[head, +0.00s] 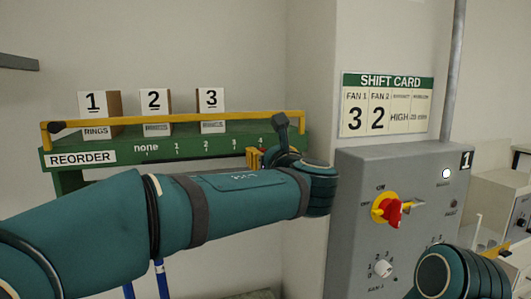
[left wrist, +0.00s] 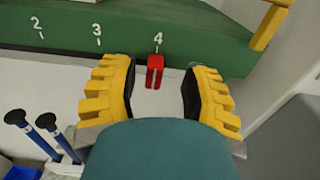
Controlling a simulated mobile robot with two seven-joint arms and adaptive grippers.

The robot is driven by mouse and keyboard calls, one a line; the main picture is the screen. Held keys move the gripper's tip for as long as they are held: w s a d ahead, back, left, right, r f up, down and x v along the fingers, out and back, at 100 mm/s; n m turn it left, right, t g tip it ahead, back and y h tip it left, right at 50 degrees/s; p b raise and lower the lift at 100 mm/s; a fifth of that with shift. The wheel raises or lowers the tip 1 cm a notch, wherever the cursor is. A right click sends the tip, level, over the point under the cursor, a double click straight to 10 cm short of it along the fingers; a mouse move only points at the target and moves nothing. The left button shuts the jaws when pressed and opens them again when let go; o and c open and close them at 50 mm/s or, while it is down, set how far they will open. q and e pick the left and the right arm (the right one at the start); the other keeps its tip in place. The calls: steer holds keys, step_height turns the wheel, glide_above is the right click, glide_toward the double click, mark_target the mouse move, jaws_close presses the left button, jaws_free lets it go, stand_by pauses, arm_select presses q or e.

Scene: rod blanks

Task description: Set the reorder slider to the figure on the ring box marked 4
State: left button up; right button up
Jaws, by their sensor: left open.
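The reorder slider is a red tab (left wrist: 155,72) under the green shelf edge (left wrist: 120,27), just below the figure 4 in the left wrist view. My left gripper (left wrist: 157,95) is open, with one yellow finger on each side of the red tab and a gap to both. In the head view my left gripper (head: 256,157) is mostly behind my wrist, near the 4 end of the scale, and the tab is hidden. Boxes marked 1 (head: 93,103), 2 (head: 154,101) and 3 (head: 210,99) stand on the shelf. No box marked 4 shows. Yellow of my right gripper (head: 496,250) shows at lower right.
A yellow rail (head: 230,114) runs along the shelf front. A grey control cabinet (head: 350,200) with a red and yellow switch (head: 391,209) stands to the right. A shift card (head: 387,104) hangs above it. Blue-handled tools (left wrist: 46,122) stand at lower left.

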arm_select(q)
steer(key=v, duration=1)
steer(key=shift+d, duration=0.1)
steer(key=w+a+f+n+g+h+b, duration=0.15)
steer(key=f+g, duration=0.35)
steer(key=f, duration=1.2)
steer(key=w+a+f+n+g+h+b, duration=0.1)
steer(key=a+f+n+g, duration=0.3)
steer(key=f, duration=1.3)
steer(key=s+a+f+n+g+h+b, duration=0.1)
steer(key=s+a+f+n, duration=0.3)
steer(key=f+n, duration=0.6)
steer(key=s+a+f+n+g+h+b, duration=0.2)
steer(key=s+f+n, duration=0.6)
steer(key=f, duration=0.6)
steer(key=s+a+f+n+g+h+b, duration=0.2)
steer(key=s+a+f+n, duration=0.4)
steer(key=f+n, duration=0.6)
steer(key=shift+s+a+f+g+b, duration=0.2)
steer(key=shift+s+f+g+b, duration=0.2)
steer(key=shift+f+g+b, duration=0.35)
